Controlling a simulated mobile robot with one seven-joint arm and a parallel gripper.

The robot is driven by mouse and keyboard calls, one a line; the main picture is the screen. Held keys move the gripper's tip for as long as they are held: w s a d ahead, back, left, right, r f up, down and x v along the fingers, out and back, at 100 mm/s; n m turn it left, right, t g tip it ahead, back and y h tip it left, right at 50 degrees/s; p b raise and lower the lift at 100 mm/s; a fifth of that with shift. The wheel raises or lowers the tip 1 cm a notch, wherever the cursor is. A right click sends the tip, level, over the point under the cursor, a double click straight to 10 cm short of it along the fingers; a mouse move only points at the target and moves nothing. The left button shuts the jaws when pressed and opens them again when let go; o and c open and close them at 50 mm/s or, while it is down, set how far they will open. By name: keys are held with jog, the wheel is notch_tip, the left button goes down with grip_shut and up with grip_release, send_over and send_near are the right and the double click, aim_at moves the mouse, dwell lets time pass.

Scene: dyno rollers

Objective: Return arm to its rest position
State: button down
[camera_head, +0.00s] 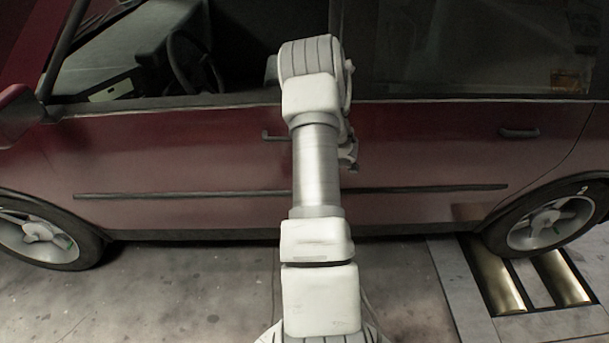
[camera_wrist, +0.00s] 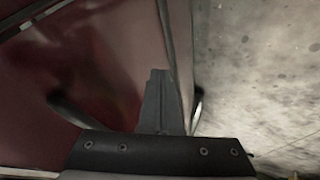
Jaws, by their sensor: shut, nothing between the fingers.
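My arm (camera_head: 316,170) rises up the middle of the head view, raised and bent in front of the dark red car. My gripper (camera_wrist: 158,72) shows in the wrist view with its fingers together and nothing between them. In the head view the gripper is mostly or wholly hidden behind my arm. The wrist view shows the red car body (camera_wrist: 90,60) to the left of the fingers and the grey floor (camera_wrist: 260,75) to the right. I cannot tell how far the fingertips are from the car body.
The red car (camera_head: 400,150) spans the head view, with door handles (camera_head: 519,133) and a dark side strip (camera_head: 130,195). Its right wheel (camera_head: 545,222) stands by metal rollers (camera_head: 497,280) set in the floor. The concrete floor (camera_head: 150,290) at lower left is clear.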

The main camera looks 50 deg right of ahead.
jog(key=shift+v, duration=0.8)
jog(key=w+a+r+m+h, duration=0.15)
jog(key=w+r, duration=0.25)
jog(key=r, duration=0.5)
jog(key=w+a+r+m+h, duration=0.1)
jog(key=a+r+m, duration=0.1)
jog(key=a+r, duration=0.55)
jog(key=a+r+m+h, duration=0.15)
jog(key=a+r, duration=0.35)
jog(key=r, duration=0.5)
jog(key=s+a+r+y, duration=0.2)
jog(key=s+a+r, duration=0.1)
jog(key=s+a, duration=0.7)
jog(key=s+a+r+m+g+y, duration=0.1)
jog(key=s+a+r+y, duration=0.2)
jog(key=s+a, duration=0.8)
jog(key=a, duration=0.8)
jog(key=shift+s+a+g+y, duration=0.3)
jog(key=shift+s+a, duration=0.05)
